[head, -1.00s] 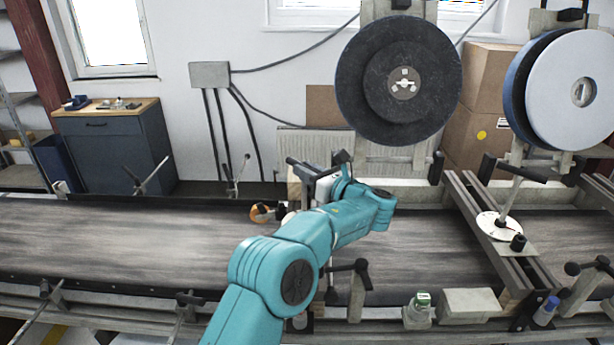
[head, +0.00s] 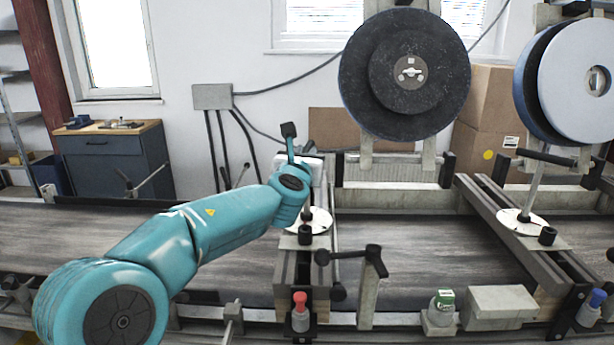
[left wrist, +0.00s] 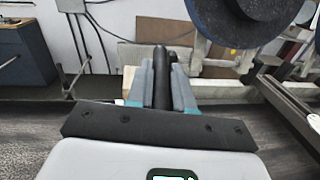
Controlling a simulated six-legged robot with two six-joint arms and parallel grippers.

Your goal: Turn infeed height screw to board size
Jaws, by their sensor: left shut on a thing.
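The infeed height screw at the left station stands on a white round dial plate (head: 318,219), its spindle rising to my left gripper (head: 303,166). In the left wrist view, my left gripper (left wrist: 160,85) is shut on the screw's black handle (left wrist: 159,68), which lies between the two grey fingers. Dial markings are too small to read. My right gripper is out of view.
A matching screw with a black T-handle (head: 546,158) stands at right. The belt (head: 430,255) is clear.

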